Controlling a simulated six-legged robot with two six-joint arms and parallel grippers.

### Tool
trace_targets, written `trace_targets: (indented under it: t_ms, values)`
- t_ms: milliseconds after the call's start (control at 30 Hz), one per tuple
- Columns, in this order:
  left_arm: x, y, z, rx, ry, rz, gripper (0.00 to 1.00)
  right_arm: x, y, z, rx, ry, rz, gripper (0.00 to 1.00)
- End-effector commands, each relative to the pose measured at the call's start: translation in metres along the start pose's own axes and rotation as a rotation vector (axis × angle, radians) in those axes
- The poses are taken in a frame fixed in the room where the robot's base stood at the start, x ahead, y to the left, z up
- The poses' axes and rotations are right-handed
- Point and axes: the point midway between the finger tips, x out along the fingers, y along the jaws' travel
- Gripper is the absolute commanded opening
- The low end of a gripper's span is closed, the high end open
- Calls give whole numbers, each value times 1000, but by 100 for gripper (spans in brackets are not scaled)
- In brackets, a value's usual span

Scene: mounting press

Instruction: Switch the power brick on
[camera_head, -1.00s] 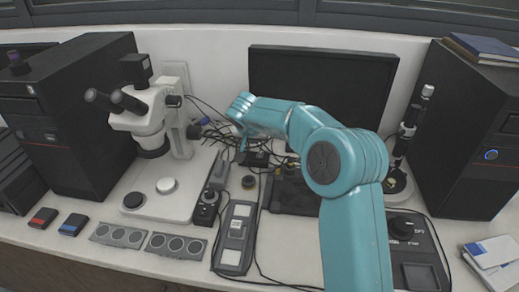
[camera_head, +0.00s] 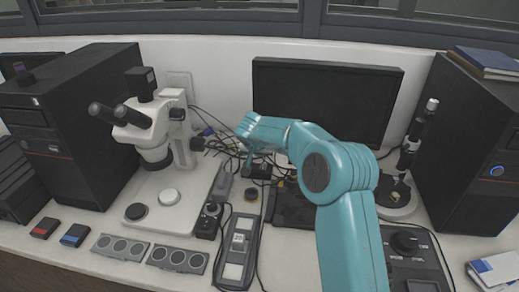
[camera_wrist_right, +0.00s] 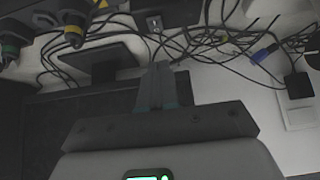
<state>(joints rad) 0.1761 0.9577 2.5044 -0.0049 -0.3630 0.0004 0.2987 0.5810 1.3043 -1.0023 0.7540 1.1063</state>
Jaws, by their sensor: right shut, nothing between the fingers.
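A small black box with cables, which looks like the power brick (camera_head: 257,169), lies on the bench in front of the monitor. The switch's position cannot be read. My left gripper is not in view.
Loose cables (camera_wrist_right: 225,42) tangle around the brick. The monitor (camera_head: 325,100) stands behind, the microscope (camera_head: 150,130) to the left, and a black controller box (camera_head: 412,262) at the right front.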

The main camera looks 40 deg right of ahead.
Motion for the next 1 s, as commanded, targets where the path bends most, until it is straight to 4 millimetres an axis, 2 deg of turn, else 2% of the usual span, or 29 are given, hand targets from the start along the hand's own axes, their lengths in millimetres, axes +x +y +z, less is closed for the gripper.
trace_targets:
  t_ms: [33, 267, 400, 600, 1000]
  values:
    - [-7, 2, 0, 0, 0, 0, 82, 10, 1, -2, 0, -3, 3, 0]
    - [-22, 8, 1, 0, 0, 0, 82, 59, 1, -2, 1, -2, 2, 0]
    - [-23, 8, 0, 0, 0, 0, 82, 73, 0, 16, -3, -2, 1, 0]
    - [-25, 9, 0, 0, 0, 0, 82, 83, 0, 25, 0, 1, 0, 0]
    - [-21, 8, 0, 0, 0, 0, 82, 86, 0, 28, 1, 1, -1, 0]
